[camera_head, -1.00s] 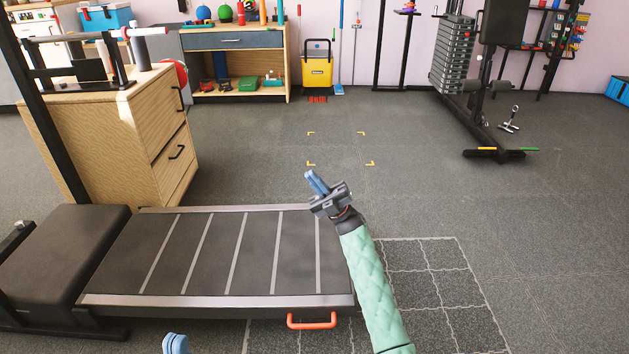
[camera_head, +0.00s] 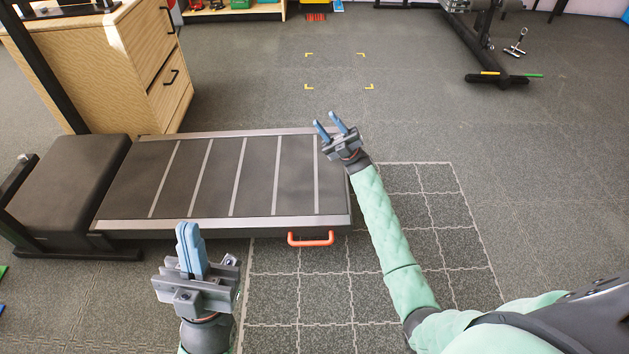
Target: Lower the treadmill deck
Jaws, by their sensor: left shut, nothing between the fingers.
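The treadmill deck (camera_head: 259,178) is a dark belt with light cross stripes between grey side rails, joined at the left to a black motor housing (camera_head: 70,182). It lies nearly level; its height above the floor is hard to tell. An orange handle (camera_head: 311,241) sticks out from its near side at the right end. My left gripper (camera_head: 188,228) is shut and empty, left of the handle and on the near side of the deck. My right gripper (camera_head: 329,120) is open and empty at the deck's far right corner, its fingers pointing away.
A wooden drawer cabinet (camera_head: 110,60) stands behind the deck at the left. A black weight machine's foot (camera_head: 497,80) is at the far right. Yellow corner marks (camera_head: 309,86) and a grid mat (camera_head: 430,235) lie on the floor. The floor right of the deck is clear.

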